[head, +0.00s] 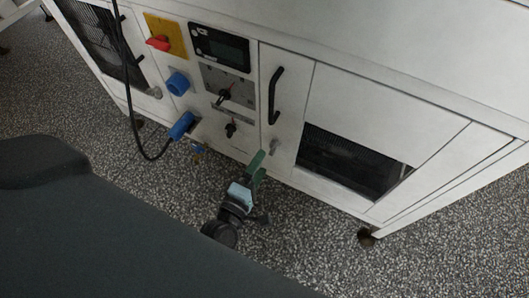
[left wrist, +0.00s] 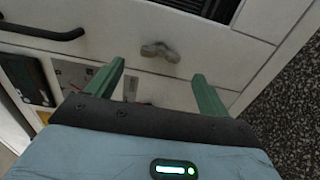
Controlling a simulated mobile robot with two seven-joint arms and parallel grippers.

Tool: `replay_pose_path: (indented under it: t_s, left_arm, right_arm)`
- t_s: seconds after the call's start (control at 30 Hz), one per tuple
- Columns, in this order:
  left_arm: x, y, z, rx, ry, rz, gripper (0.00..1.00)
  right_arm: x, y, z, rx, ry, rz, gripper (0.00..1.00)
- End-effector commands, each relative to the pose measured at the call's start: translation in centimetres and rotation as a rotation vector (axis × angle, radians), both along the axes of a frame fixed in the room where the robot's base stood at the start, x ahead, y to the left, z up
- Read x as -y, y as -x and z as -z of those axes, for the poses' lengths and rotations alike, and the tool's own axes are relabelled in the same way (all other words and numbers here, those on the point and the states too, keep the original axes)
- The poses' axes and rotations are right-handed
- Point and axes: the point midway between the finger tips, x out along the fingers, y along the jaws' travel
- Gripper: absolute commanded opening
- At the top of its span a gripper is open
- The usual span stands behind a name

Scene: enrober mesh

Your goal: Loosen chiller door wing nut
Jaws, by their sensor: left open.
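The small grey-metal wing nut (head: 274,146) sits on the white cabinet front, below a black bar handle (head: 276,95) and left of a black mesh panel (head: 348,160). My left gripper (head: 258,168) is just below and left of the wing nut in the head view, its green fingers open and empty. In the left wrist view the wing nut (left wrist: 160,51) lies beyond the fingertips, between the lines of the two fingers (left wrist: 158,72). The fingers look apart from it. My right gripper is not in view.
Left of the wing nut are a black display (head: 221,48), a red switch on a yellow plate (head: 166,38) and blue connectors (head: 181,125). A black cable (head: 126,75) hangs in front of the cabinet's left part. Speckled floor (head: 310,235) lies open in front.

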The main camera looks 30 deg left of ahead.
Motion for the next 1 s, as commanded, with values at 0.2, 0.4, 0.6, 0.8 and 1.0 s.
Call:
replay_pose_path:
  t_s: [0.2, 0.4, 0.6, 0.8, 1.0]
  left_arm:
    - [-0.1, 2.2, 0.0, 0.0, 0.0, 0.0, 0.8]
    - [-0.1, 2.5, 0.0, 0.001, 0.0, 0.0, 0.8]
    - [-0.1, 2.5, 0.0, 0.001, 0.0, 0.0, 0.8]
    - [-0.1, 2.5, 0.0, 0.001, -0.001, 0.0, 0.8]
    - [0.2, 4.3, -2.0, -0.027, -0.076, 0.033, 0.8]
  right_arm:
    - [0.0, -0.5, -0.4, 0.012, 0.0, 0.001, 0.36]
    - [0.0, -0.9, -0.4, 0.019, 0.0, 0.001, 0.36]
    - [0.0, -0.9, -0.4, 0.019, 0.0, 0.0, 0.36]
    - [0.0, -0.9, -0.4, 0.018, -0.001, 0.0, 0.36]
    - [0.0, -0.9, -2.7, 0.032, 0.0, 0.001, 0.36]
